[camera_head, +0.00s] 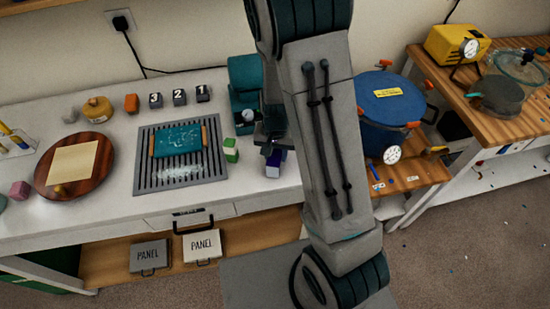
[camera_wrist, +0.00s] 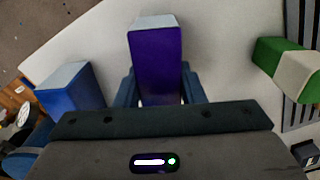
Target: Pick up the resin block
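A purple block with a pale end (camera_wrist: 156,62) stands upright in the middle of the wrist view. The fingers of my gripper (camera_wrist: 160,78) lie close along both its sides; I cannot tell whether they press on it. In the head view the block (camera_head: 273,163) shows just below my gripper (camera_head: 270,138), at the counter's right end. A blue block with a grey top (camera_wrist: 68,92) stands left of it in the wrist view. A green and white block (camera_wrist: 287,66) is to the right, also seen in the head view (camera_head: 231,150). No label shows which is resin.
A teal machine (camera_head: 244,85) stands behind my gripper. A blue pot (camera_head: 388,105) stands on the wooden bench to the right.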

